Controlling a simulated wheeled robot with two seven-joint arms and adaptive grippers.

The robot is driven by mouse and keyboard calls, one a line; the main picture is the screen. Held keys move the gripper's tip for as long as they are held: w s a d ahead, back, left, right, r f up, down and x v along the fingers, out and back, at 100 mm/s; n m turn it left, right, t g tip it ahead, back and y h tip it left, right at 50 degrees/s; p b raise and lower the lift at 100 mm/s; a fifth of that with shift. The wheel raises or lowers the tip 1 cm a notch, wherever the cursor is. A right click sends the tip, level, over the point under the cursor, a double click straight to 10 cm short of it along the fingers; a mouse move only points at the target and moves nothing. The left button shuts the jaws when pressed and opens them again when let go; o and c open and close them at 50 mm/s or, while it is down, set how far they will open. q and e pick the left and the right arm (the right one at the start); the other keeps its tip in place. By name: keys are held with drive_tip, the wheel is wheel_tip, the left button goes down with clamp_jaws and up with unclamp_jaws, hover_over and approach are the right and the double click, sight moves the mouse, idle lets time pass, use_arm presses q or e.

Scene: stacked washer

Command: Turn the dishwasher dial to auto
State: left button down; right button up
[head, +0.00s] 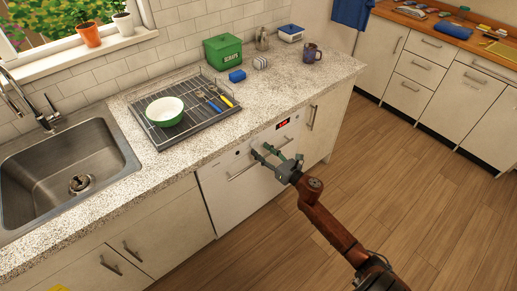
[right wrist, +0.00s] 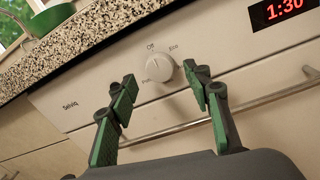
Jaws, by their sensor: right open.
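The dishwasher (head: 232,188) has a white front set under the counter. My left gripper is not in view.
A red display (right wrist: 283,10) reads 1:30 right of the dial. The dishwasher's bar handle (right wrist: 240,107) runs below it. The speckled counter (head: 285,85) overhangs above, holding a dish rack (head: 150,133) with a bowl and utensils. The wooden floor (head: 420,190) is clear.

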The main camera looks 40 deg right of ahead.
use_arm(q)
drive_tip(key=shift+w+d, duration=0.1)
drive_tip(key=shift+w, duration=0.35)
use_arm(e)
drive_tip(key=shift+w+a, duration=0.15)
drive_tip(key=shift+w, duration=1.05)
drive_tip(key=shift+c, duration=0.5)
drive_tip(key=c, duration=1.1)
drive_tip(key=shift+o, duration=0.2)
